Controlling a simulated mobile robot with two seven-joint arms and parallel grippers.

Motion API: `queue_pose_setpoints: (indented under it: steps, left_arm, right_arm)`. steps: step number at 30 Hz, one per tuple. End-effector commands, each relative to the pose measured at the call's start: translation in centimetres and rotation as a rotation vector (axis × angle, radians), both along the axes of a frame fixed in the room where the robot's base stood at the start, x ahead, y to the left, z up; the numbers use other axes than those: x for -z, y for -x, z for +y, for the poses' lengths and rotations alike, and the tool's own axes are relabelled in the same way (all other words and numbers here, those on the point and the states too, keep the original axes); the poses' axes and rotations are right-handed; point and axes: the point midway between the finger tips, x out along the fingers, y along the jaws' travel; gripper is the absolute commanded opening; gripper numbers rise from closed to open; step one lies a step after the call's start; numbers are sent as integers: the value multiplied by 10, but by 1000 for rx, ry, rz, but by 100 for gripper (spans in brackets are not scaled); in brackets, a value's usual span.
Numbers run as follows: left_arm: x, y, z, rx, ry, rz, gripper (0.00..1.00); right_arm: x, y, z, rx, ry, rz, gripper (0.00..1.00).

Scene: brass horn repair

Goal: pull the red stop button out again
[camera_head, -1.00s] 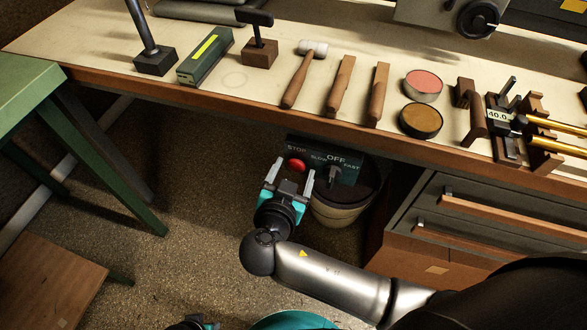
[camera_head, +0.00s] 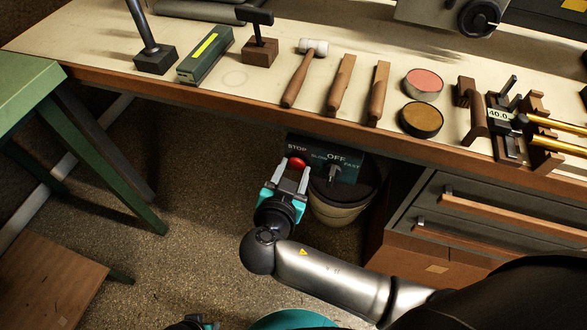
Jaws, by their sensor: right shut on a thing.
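The red stop button (camera_head: 297,162) sits at the left of a dark control panel (camera_head: 345,172) under the bench's front edge, below the word STOP. A switch marked OFF, SLOW and FAST is beside it. My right gripper (camera_head: 293,172) comes up from below, with its two pale fingers shut on the red button, one on each side of its lower part. The top of the button shows above the fingers. A small part of my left gripper (camera_head: 192,322) shows at the bottom edge; its fingers are not clear.
The bench top (camera_head: 235,100) above holds a mallet (camera_head: 304,72), wooden tools, two round tins (camera_head: 422,120) and a clamp fixture. A bin (camera_head: 338,212) stands behind the panel. Drawers (camera_head: 465,210) are to the right. A green table (camera_head: 28,90) is at left, with open floor between.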

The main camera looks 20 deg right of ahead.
Motion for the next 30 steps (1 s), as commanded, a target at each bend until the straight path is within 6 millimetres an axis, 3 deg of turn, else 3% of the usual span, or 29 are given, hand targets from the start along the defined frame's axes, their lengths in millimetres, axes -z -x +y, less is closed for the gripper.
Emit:
queue_pose_setpoints:
  steps: [18,30]
  left_arm:
    - [-1,-2,-1,1,1,-5,48]
    - [-4,-7,-1,1,2,-11,48]
  right_arm:
    - [0,0,0,1,1,0,0]
    - [0,11,7,3,2,1,0]
